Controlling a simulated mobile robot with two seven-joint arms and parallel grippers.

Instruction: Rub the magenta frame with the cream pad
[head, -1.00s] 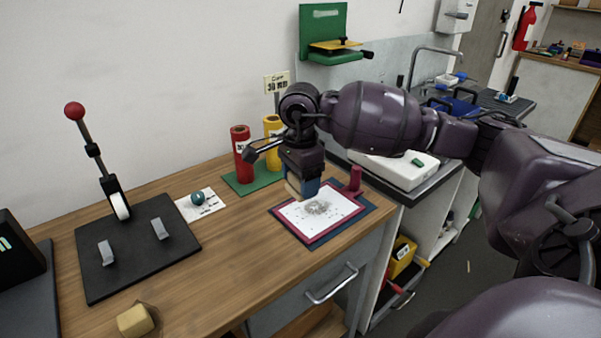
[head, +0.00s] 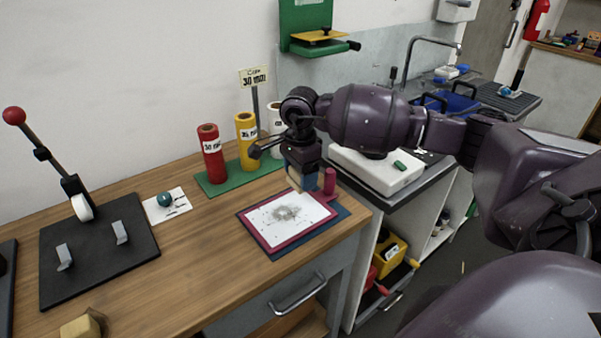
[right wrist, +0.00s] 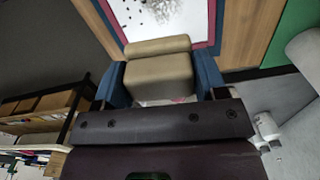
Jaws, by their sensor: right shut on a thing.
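The magenta frame (head: 257,232) lies flat on a dark blue mat (head: 335,222) near the bench's right end. It surrounds a white sheet (head: 265,217) with a grey speckled smudge (head: 287,213), and a magenta knob (head: 330,181) stands at its far right corner. My right gripper (head: 301,184), with blue fingers, is shut on the cream pad (right wrist: 157,70) and points down at the frame's far right part, beside the knob. In the right wrist view the pad covers part of the sheet; its contact with the surface is hidden. My left gripper is out of view.
Red (head: 211,153), yellow (head: 247,140) and white rolls stand on a green base behind the frame. A black lever press (head: 100,262) and a card with a teal ball (head: 164,200) are left. A tan block (head: 83,325) sits front left. Bare wood lies between.

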